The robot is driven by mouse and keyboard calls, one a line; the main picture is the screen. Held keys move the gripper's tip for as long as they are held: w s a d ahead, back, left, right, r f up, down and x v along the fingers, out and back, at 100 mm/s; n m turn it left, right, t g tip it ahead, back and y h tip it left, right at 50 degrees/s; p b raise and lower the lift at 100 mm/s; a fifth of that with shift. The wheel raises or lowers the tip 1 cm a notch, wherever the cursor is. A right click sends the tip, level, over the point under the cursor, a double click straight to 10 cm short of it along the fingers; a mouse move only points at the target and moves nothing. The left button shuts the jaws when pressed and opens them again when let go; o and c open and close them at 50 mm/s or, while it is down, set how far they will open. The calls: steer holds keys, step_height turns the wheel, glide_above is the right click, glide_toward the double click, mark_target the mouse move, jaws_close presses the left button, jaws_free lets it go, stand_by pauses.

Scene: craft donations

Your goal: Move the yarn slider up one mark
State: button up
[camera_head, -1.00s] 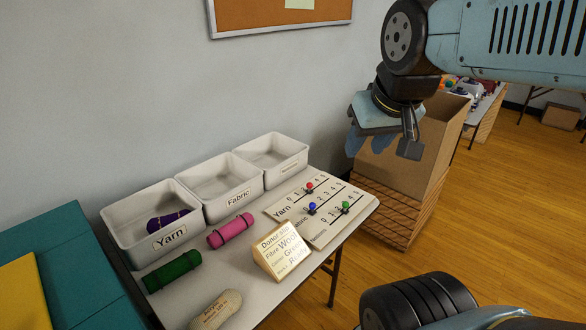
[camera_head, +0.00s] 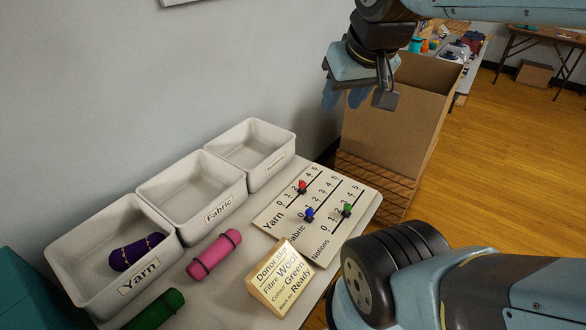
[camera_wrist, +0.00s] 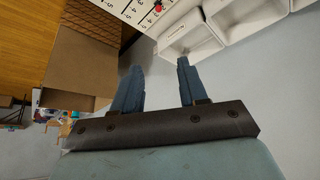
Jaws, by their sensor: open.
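The slider board (camera_head: 277,236) lies on the table with three numbered rows labelled Yarn, Fabric and Notions. The yarn slider is a red knob (camera_head: 302,186) on the Yarn row, around the middle marks; its exact mark is hard to read. It also shows at the top of the wrist view (camera_wrist: 158,8). A blue knob (camera_head: 309,214) sits on the Fabric row and a green knob (camera_head: 347,209) on the Notions row. My gripper (camera_head: 345,100) is open and empty, above and to the right of the board, apart from it. Its fingers also show in the wrist view (camera_wrist: 157,75).
Three white bins stand along the wall: Yarn (camera_head: 82,279), Fabric (camera_head: 178,213) and a third (camera_head: 272,178). A pink roll (camera_head: 214,255), a green roll (camera_head: 154,312) and a donor sign (camera_head: 280,278) lie before them. A tall cardboard box (camera_head: 400,125) stands behind the table.

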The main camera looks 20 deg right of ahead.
steer(key=shift+o, duration=0.8)
steer(key=shift+w, duration=0.2)
steer(key=n+g, duration=0.6)
steer(key=n, duration=0.5)
glide_above(302, 186)
steer(key=d, duration=0.1)
step_height(302, 186, down, 15)
steer(key=f+n, duration=0.1)
steer(key=f, duration=0.6)
steer(key=w+f+n+g, duration=0.1)
steer(key=f, duration=0.6)
steer(key=f+n, duration=0.1)
steer(key=f, duration=0.7)
steer(key=shift+w+a+g+y, duration=0.2)
steer(key=shift+a+g+y, duration=0.1)
steer(key=shift+y, duration=0.1)
jaws_close()
